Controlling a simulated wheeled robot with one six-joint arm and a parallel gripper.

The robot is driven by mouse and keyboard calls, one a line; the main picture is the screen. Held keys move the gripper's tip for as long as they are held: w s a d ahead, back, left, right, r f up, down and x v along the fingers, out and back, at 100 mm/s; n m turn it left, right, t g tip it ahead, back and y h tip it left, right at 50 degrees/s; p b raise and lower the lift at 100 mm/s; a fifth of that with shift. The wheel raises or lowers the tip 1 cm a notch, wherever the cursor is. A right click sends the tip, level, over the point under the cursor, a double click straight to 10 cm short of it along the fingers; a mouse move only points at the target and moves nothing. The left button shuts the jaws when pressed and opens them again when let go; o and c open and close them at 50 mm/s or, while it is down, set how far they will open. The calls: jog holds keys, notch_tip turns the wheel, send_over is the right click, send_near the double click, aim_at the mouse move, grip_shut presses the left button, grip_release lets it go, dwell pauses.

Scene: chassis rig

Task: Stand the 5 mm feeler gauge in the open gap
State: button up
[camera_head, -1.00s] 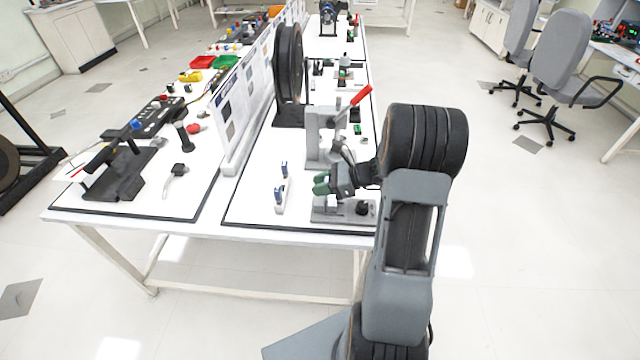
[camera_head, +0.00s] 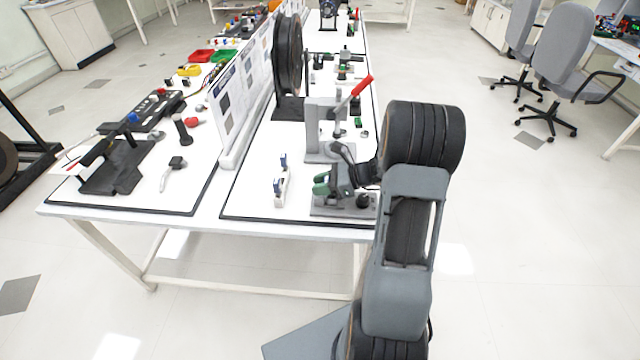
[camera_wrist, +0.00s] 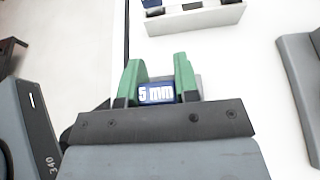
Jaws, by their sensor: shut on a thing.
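My gripper (camera_head: 322,184) has green fingers, also seen in the wrist view (camera_wrist: 158,80). They are shut on the 5 mm feeler gauge (camera_wrist: 156,93), whose blue face with the white "5 mm" label shows between them. In the head view the held gauge cannot be made out. The gripper is over the left part of a grey fixture (camera_head: 325,210) near the table's front edge. My gripper and wrist cover part of this fixture. I cannot make out the open gap or whether the gauge touches anything.
A white rack (camera_head: 281,190) with blue-topped pieces stands left of the gripper; part of a white block (camera_wrist: 195,18) shows in the wrist view. A grey press (camera_head: 322,125) with a red lever (camera_head: 362,84) stands behind. A white panel (camera_head: 240,100) divides the table (camera_head: 245,190).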

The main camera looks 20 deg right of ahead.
jog(key=shift+f, duration=0.15)
jog(key=o, duration=1)
jog(key=v, duration=1.3)
jog(key=shift+d+p, duration=0.3)
jog(key=shift+d, duration=0.1)
